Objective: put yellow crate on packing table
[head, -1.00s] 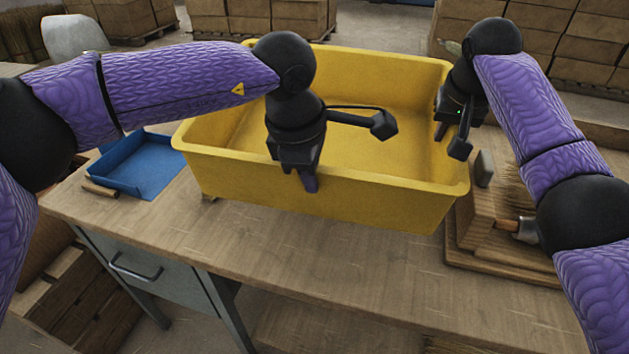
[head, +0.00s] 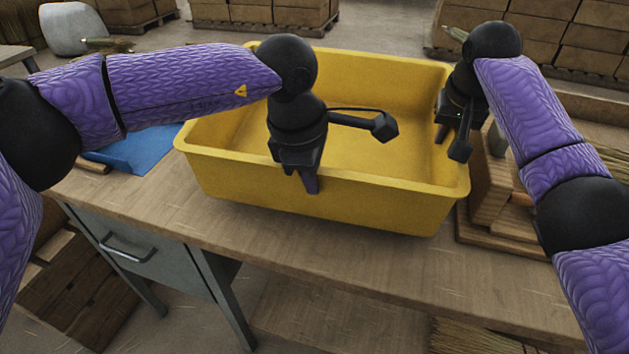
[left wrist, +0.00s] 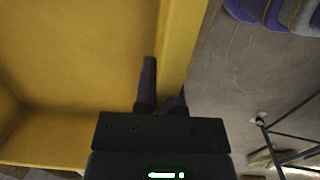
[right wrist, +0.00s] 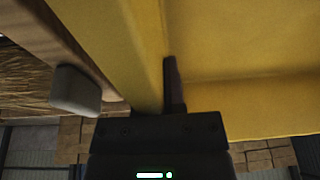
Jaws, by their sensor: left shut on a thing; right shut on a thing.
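The yellow crate (head: 330,198) is empty and roughly level, at the middle of the head view. It overlaps the wooden top of a workbench (head: 290,262); I cannot tell whether this is the packing table, or how much gap is under the crate. My left gripper (head: 309,180) is shut on the crate's near wall, one finger outside. The left wrist view shows that wall (left wrist: 183,45) between its fingers. My right gripper (head: 452,140) is shut on the crate's right wall. The right wrist view shows one finger inside that wall (right wrist: 125,50); the other is hidden.
A blue tray (head: 140,150) lies on the bench left of the crate, partly behind my left arm. A wooden fixture (head: 490,195) stands close to the crate's right side. The bench front has a grey drawer (head: 145,262). Stacked boxes (head: 575,50) stand behind.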

